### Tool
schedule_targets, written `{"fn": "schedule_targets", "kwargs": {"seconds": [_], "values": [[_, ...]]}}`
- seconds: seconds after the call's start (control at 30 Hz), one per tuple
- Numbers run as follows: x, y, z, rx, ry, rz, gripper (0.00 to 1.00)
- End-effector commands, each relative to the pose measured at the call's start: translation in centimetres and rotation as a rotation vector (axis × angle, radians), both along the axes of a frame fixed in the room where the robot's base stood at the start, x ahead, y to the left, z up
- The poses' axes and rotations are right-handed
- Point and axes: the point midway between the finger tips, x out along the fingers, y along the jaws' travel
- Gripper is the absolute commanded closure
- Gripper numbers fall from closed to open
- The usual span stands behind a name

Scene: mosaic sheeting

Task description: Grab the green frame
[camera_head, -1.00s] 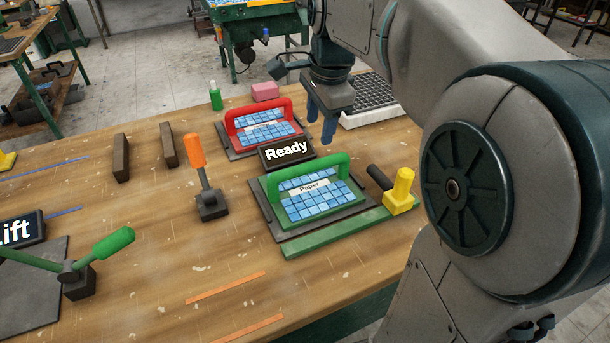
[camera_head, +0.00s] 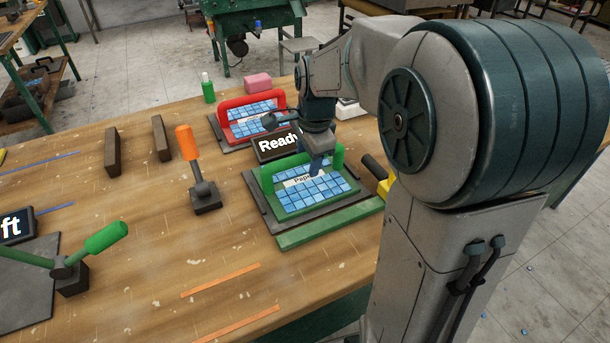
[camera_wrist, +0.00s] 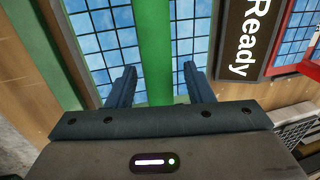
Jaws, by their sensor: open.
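The green frame (camera_head: 281,213) holds blue mosaic tiles and a paper label. It lies on a dark plate with a green base strip, and its raised green handle bar stands along the far side. My gripper (camera_head: 317,172) is over the handle, partly hiding it. In the wrist view, the green handle bar (camera_wrist: 154,45) runs between the two open fingers (camera_wrist: 155,88). I cannot tell whether the fingers touch it.
A "Ready" sign (camera_head: 277,144) stands just behind the frame, close to my gripper. A red frame (camera_head: 224,122) lies beyond it. An orange-handled lever (camera_head: 188,145) is to the left, and a yellow-and-black handle (camera_head: 378,176) to the right.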

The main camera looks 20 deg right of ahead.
Motion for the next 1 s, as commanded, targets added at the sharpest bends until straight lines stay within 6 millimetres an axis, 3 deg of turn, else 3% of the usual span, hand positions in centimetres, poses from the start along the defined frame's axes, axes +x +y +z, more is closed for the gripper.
{"fn": "schedule_targets", "kwargs": {"seconds": [0.17,0.37,0.73,1.0], "values": [[0.0,0.0,0.0,0.000,0.000,0.000,0.53],[0.0,0.0,0.0,0.000,0.000,0.000,1.00],[0.1,0.0,0.9,0.000,-0.004,0.000,1.00],[0.1,0.0,5.9,0.000,-0.006,0.000,1.00]]}}
